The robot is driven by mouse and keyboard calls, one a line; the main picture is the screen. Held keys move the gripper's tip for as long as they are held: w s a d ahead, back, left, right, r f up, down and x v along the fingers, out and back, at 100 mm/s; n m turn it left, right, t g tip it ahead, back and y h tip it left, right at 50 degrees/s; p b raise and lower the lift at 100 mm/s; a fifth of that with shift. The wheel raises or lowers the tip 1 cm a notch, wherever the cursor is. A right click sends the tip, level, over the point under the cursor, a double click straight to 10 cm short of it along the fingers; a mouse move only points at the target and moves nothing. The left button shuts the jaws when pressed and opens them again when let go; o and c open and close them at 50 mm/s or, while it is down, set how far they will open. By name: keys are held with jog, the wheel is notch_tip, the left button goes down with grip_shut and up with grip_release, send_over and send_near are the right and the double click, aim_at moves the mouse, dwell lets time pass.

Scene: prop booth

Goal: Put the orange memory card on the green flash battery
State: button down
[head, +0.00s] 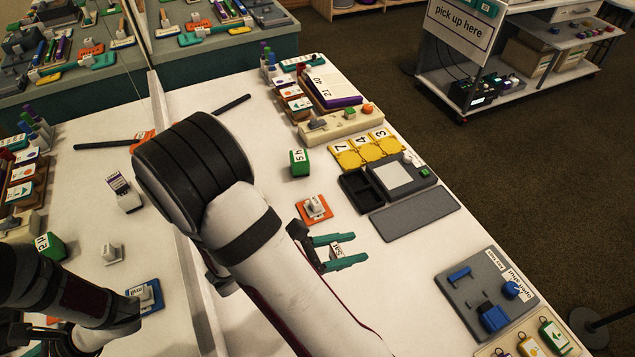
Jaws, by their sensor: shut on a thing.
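My gripper (338,250) has teal fingers and is low over the white table, right of my forearm. It is shut on a small piece with a white label (336,251) that seems to read "SAT". This looks like the memory card, but the fingers hide most of it and no orange shows clearly. The green flash battery (299,162) appears to be the green block with a white label, standing on the table above and left of the gripper. The held piece is apart from it.
An orange square plate (322,216) with a pale block on it lies between gripper and green block. A black tray (362,190) and grey pad (415,213) lie to the right. A thin upright divider (205,315) runs left of my arm.

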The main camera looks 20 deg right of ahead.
jog(key=w+d+n+t, duration=0.2)
jog(key=w+d, duration=0.2)
jog(key=w, duration=0.9)
jog(key=w+d+r+n+t, duration=0.2)
jog(key=w+d+r+t, duration=0.1)
jog(key=w+d+r, duration=0.65)
send_over(305, 151)
jog(key=shift+n+y, duration=0.3)
jog(key=shift+y, duration=0.1)
notch_tip(305, 151, down, 8)
jog(key=shift+d+f, duration=0.1)
jog(key=shift+d, duration=0.05)
notch_tip(305, 151, down, 4)
jog(key=shift+r, duration=0.1)
jog(key=shift+c, duration=1.9)
grip_release()
jog(key=shift+f, duration=0.2)
